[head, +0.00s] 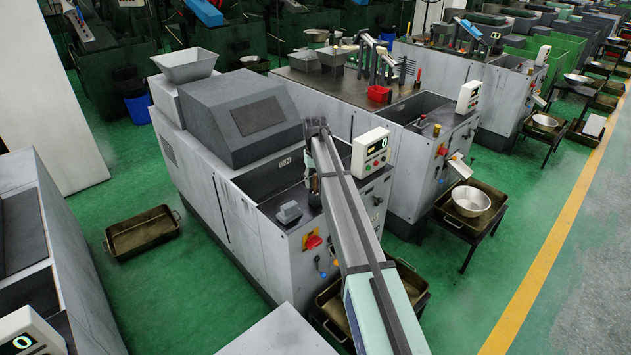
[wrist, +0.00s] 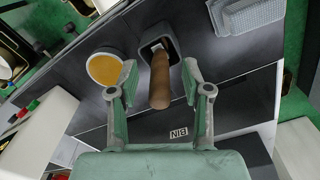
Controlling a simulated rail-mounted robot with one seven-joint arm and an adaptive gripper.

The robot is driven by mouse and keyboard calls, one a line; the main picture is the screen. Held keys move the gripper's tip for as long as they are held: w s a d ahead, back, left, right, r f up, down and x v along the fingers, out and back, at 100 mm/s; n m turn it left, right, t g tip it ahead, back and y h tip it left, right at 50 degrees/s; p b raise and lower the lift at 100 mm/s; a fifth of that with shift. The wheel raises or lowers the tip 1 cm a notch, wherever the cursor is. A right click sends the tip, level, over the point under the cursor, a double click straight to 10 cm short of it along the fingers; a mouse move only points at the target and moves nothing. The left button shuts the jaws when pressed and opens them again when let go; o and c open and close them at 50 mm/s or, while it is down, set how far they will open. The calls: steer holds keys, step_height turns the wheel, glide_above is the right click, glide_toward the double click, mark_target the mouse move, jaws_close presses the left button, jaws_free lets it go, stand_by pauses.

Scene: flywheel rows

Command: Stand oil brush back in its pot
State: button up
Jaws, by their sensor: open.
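In the wrist view, the oil brush shows as a brown wooden handle (wrist: 160,85) rising from a dark square pot (wrist: 172,52) towards the camera. The brush's lower end sits inside the pot opening, where a pale patch shows; the bristles are hidden. The handle looks slightly tilted. My gripper (wrist: 160,76) is open, with one finger on each side of the handle and a visible gap on both sides.
A round bowl of orange-yellow oil (wrist: 104,68) stands left of the pot. A grey ridged object (wrist: 245,15) lies to the right. In the head view, a control box (head: 370,151) stands beside my arm, and a dark housing (head: 240,115) rises behind left.

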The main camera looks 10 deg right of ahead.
step_height(320, 180, up, 12)
stand_by(0.6)
stand_by(0.6)
steer(key=shift+w+t, duration=0.25)
steer(key=shift+t, duration=0.05)
steer(key=s+f+g, duration=0.1)
steer(key=s+f, duration=1.3)
steer(key=f, duration=0.4)
steer(key=s+f+g, duration=0.1)
steer(key=s+f, duration=1.4)
steer(key=f, duration=0.3)
steer(key=s+f+g, duration=0.1)
steer(key=s+f, duration=0.3)
steer(key=s, duration=1)
steer(key=s+f+g, duration=0.2)
steer(key=s+f, duration=0.3)
steer(key=s, duration=0.9)
steer(key=s+f+m+g+b, duration=0.1)
steer(key=s+f, duration=0.4)
steer(key=s, duration=1)
steer(key=shift+f+g, duration=0.2)
steer(key=shift+g, duration=0.5)
